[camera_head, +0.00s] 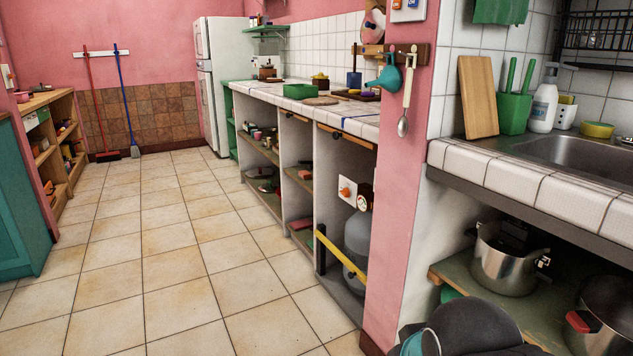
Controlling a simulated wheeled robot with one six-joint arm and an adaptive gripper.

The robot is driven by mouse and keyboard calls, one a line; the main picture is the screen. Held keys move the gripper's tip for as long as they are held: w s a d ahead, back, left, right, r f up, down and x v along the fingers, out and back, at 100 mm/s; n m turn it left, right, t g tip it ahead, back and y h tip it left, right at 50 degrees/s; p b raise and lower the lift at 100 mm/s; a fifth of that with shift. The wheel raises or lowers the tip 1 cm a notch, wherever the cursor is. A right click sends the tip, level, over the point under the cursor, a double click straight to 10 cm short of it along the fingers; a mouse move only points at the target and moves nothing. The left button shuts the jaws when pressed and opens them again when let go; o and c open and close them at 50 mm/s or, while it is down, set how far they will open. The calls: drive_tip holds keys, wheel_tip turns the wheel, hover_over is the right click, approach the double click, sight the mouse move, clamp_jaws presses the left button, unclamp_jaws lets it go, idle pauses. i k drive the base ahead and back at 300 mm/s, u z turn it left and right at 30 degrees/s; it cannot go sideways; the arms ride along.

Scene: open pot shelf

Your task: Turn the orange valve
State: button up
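The orange valve (346,191) is a small orange knob on a white plate. It is inside the right-hand open compartment under the tiled counter, in the middle of the view. A small round gauge or dial (362,202) sits right beside it, with a grey gas cylinder (356,245) below. My dark arm (465,328) shows at the bottom edge, well to the right of and nearer than the valve, and nothing of mine touches the valve. I cannot make out my gripper or its fingers.
A yellow bar (342,259) with a black post crosses the compartment's opening below the valve. A pink wall end (396,200) stands just right of it. Tiled floor (200,270) is clear on the left. Metal pots (505,268) stand on the shelf under the sink at right.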

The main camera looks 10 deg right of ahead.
sight(346, 192)
drive_tip(key=u, duration=0.3)
drive_tip(key=i, duration=1.7)
drive_tip(key=u, duration=0.3)
